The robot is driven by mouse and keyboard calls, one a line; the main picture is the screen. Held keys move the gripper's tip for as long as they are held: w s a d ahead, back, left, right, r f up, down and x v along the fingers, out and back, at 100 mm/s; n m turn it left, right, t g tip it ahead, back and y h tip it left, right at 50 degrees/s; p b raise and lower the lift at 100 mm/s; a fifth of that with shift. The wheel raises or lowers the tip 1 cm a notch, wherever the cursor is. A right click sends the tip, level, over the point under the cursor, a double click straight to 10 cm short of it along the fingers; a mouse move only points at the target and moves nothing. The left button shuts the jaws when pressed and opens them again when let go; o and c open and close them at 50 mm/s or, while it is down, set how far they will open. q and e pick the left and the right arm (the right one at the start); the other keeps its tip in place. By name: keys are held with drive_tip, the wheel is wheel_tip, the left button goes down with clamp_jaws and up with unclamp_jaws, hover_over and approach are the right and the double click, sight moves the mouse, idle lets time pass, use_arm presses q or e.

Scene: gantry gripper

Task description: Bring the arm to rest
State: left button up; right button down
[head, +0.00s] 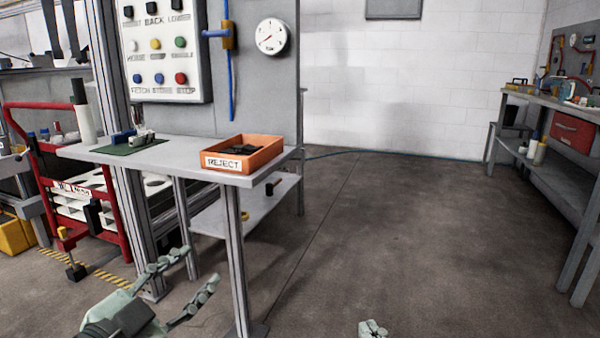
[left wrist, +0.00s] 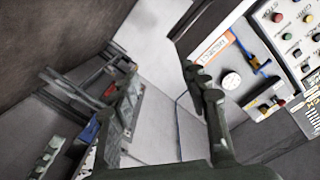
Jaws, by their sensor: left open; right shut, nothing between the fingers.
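My left gripper (head: 199,268) is low at the left in the head view, in front of the small grey table (head: 180,155) and below its top. Its two fingers are spread with nothing between them. In the left wrist view the same gripper (left wrist: 160,76) shows its fingers wide apart and empty. My right gripper (head: 372,329) shows only as a small tip at the bottom edge of the head view, shut and empty, over the floor. Most of the right arm is out of view.
An orange reject bin (head: 262,150) with dark parts stands on the table. A green mat (head: 128,146) with small blue and grey pieces lies left of it. A button panel (head: 160,50) and gauge (head: 271,36) are behind. The floor (head: 400,220) right of the table is clear.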

use_arm(q)
drive_tip(key=s+d+f+n, duration=0.6)
drive_tip(key=n, duration=0.1)
drive_tip(key=s+a+f+n+g+y+p, duration=0.1)
drive_tip(key=a+f+g+y+p, duration=0.2)
drive_tip(key=f, duration=0.5)
drive_tip(key=s+a+f+n+g+y+p, duration=0.1)
drive_tip(key=s+a+f+g+p, duration=0.2)
drive_tip(key=f, duration=0.5)
use_arm(e)
drive_tip(key=s+d+f+g+h, duration=0.1)
drive_tip(key=d+f+g+h, duration=0.2)
drive_tip(key=f, duration=0.5)
drive_tip(key=s+d+f+g+h, duration=0.1)
drive_tip(key=d+f+g, duration=0.3)
drive_tip(key=f, duration=0.4)
use_arm(q)
drive_tip(key=s+a+f+g+y+p, duration=0.3)
drive_tip(key=s+a+f+g, duration=0.4)
drive_tip(key=s+a+f, duration=0.2)
drive_tip(key=shift+a+f+n+p, duration=0.3)
drive_tip(key=shift+a+f+n, duration=0.1)
drive_tip(key=shift+a+f, duration=0.25)
use_arm(e)
drive_tip(key=s+d+f+m+g+h, duration=0.2)
drive_tip(key=s+d+f+g, duration=0.4)
drive_tip(key=s+d+f, duration=0.3)
drive_tip(key=shift+s+d+f, duration=0.3)
drive_tip(key=shift+s+f, duration=0.25)
drive_tip(key=shift+s, duration=0.2)
